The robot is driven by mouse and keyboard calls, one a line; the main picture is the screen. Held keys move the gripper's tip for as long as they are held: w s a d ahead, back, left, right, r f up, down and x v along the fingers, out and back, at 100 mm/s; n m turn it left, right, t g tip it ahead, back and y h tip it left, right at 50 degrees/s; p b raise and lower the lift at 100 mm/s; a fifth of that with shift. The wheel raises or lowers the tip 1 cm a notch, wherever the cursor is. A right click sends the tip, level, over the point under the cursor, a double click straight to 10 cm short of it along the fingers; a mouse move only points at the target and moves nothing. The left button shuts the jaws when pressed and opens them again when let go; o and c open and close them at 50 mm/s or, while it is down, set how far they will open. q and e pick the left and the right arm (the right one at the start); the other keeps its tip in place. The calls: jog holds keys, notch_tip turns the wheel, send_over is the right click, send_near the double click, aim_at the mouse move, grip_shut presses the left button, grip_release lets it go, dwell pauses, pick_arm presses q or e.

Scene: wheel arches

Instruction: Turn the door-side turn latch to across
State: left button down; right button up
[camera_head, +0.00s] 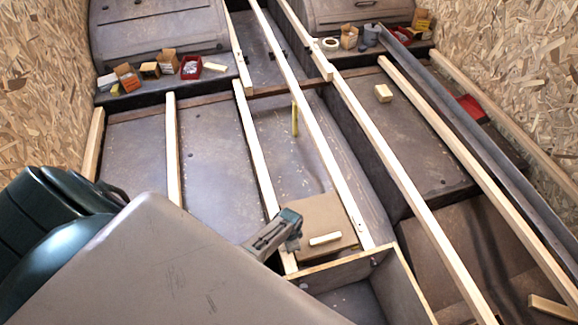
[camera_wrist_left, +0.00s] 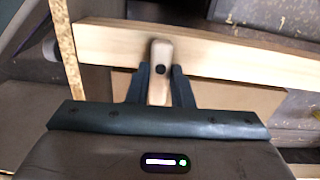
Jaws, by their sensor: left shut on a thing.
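A small wooden turn latch (camera_wrist_left: 160,58) with a dark pivot shows in the left wrist view. It stands upright there, roughly at right angles to the pale wooden batten (camera_wrist_left: 230,55) behind it. My left gripper (camera_wrist_left: 159,80) is shut on it, one dark finger on each side. In the head view my left gripper (camera_head: 291,224) is at the batten (camera_head: 256,150), beside a brown panel (camera_head: 312,215), and hides the latch. A separate short wooden piece (camera_head: 325,239) lies on that panel. My right gripper is in neither view.
An open wooden-edged box (camera_head: 345,300) is just in front of the panel. Long battens (camera_head: 320,120) run lengthwise on both sides. A yellow upright strip (camera_head: 295,118) stands farther back. Small boxes (camera_head: 150,70) and a red tray (camera_head: 191,67) sit on the rear ledge.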

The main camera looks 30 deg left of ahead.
pick_arm(q)
jog(key=shift+m, duration=0.3)
dwell(0.4)
jog(key=c, duration=1.3)
grip_release()
notch_tip(320, 180, up, 11)
jog(key=shift+f+p, duration=0.1)
jog(key=shift+p, duration=0.8)
